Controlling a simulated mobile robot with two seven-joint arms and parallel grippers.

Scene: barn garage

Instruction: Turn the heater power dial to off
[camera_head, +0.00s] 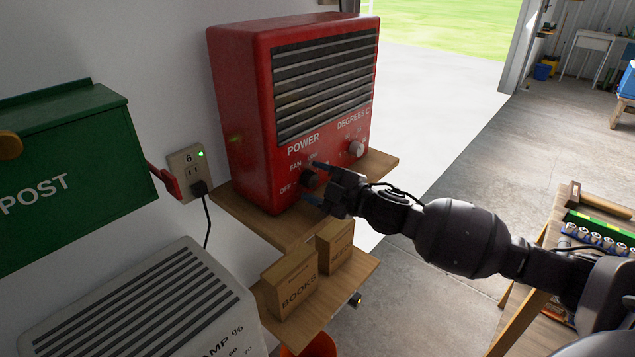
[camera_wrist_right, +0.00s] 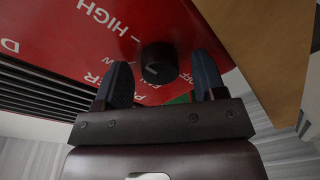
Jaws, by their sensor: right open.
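The red heater (camera_head: 240,110) stands on a wooden shelf, with a black slatted grille above its controls. Its black power dial (camera_head: 309,181) is low on the front, near the labels POWER, FAN and OFF. My right gripper (camera_head: 316,183) is open at the dial, one finger above it and one below. In the right wrist view the dial (camera_wrist_right: 158,62) appears between the two blue-grey fingertips, with gaps on both sides. A HIGH label shows near it. My left gripper is out of view.
A pale temperature dial (camera_head: 357,149) sits right of the power dial. Two small boxes (camera_head: 292,284) stand on a lower shelf. A green post box (camera_head: 70,170) and a wall outlet (camera_head: 190,172) are left. A workbench (camera_head: 545,240) is at right.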

